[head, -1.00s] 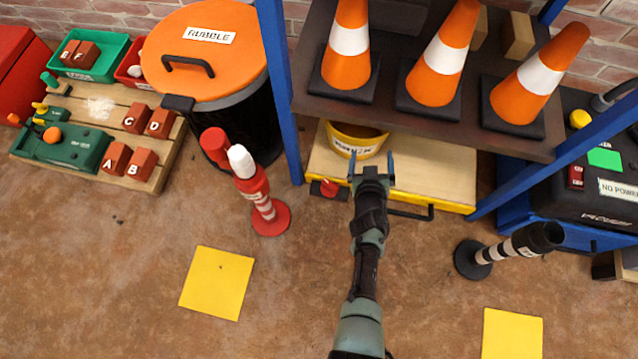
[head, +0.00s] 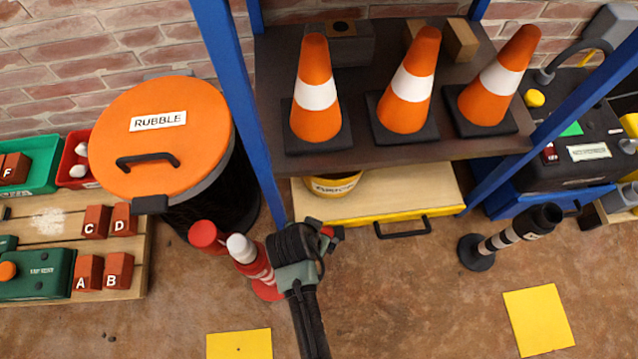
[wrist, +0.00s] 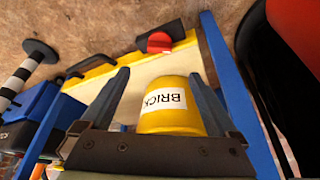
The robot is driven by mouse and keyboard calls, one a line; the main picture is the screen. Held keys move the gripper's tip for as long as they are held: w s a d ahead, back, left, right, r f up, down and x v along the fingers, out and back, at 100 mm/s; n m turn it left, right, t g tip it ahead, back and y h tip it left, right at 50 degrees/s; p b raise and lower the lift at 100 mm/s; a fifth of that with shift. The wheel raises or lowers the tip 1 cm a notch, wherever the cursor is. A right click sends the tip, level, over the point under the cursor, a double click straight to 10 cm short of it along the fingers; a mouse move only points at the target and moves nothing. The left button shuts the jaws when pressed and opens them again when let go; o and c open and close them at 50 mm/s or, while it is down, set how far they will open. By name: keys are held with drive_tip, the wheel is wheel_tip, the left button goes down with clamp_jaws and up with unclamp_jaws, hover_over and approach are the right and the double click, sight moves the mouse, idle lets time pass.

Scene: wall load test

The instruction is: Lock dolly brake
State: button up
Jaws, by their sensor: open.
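The dolly (head: 405,198) is a pale wooden deck with a yellow front edge and a black handle, on the floor under the rack's shelf. Its red brake pedal (head: 328,232) shows at the front left corner, partly covered by my wrist. In the wrist view the red pedal (wrist: 159,42) sits on a black mount at the deck's yellow edge, beyond my fingertips. My gripper (wrist: 158,77) is open and empty, its fingers apart in front of the deck and the yellow bucket. In the head view its fingers are hidden behind my wrist.
A yellow bucket (head: 333,186) labelled BRICK stands on the deck. Blue rack posts (head: 240,110) and the dark shelf with cones (head: 402,90) enclose it. A red-and-white post (head: 250,262) stands close left of my wrist; a black-and-white post (head: 500,240) stands right. Floor in front is open.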

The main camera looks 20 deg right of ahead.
sight(324, 230)
drive_tip(key=b+x, duration=0.8)
drive_tip(key=x, duration=0.4)
drive_tip(key=c, duration=1.4)
